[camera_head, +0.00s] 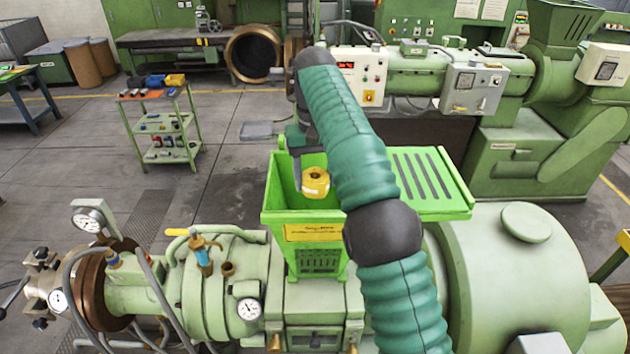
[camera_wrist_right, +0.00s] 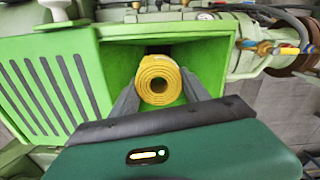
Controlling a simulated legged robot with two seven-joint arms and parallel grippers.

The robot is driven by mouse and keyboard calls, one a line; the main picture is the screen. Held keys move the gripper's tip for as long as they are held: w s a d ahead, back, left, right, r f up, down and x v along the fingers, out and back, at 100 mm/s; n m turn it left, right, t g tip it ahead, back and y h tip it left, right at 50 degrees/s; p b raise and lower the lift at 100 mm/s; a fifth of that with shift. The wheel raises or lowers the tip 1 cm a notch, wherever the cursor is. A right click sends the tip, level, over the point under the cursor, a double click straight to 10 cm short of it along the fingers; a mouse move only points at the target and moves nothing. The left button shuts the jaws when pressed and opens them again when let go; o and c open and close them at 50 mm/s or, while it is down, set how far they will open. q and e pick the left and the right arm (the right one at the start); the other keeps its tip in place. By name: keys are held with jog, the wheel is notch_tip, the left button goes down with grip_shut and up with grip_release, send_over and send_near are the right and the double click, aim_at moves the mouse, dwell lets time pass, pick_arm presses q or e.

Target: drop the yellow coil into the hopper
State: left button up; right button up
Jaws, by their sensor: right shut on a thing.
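The yellow coil (camera_head: 316,182) is a small rolled strip with a hole in its middle. It shows over the open mouth of the bright green hopper (camera_head: 305,232) in the head view. My right gripper (camera_head: 311,184) reaches down over the hopper and is shut on the coil. In the right wrist view the coil (camera_wrist_right: 159,80) sits between the two grey fingers (camera_wrist_right: 160,92), with the hopper walls (camera_wrist_right: 212,62) around it. I cannot tell exactly how deep the coil is relative to the rim. My left gripper is not in view.
The hopper's slotted green lid (camera_head: 430,180) is folded open to the right; it also shows in the wrist view (camera_wrist_right: 48,85). The hopper stands on a pale green extruder (camera_head: 500,270) with gauges and hoses at left. A tool trolley (camera_head: 162,125) stands further back on open floor.

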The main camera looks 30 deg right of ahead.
jog(key=o, duration=1)
jog(key=shift+s, duration=0.15)
jog(key=o, duration=0.5)
jog(key=shift+d, duration=0.4)
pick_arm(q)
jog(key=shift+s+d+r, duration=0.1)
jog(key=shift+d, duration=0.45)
pick_arm(e)
jog(key=shift+o, duration=0.2)
jog(key=shift+d+f, duration=0.1)
jog(key=shift+d, duration=0.15)
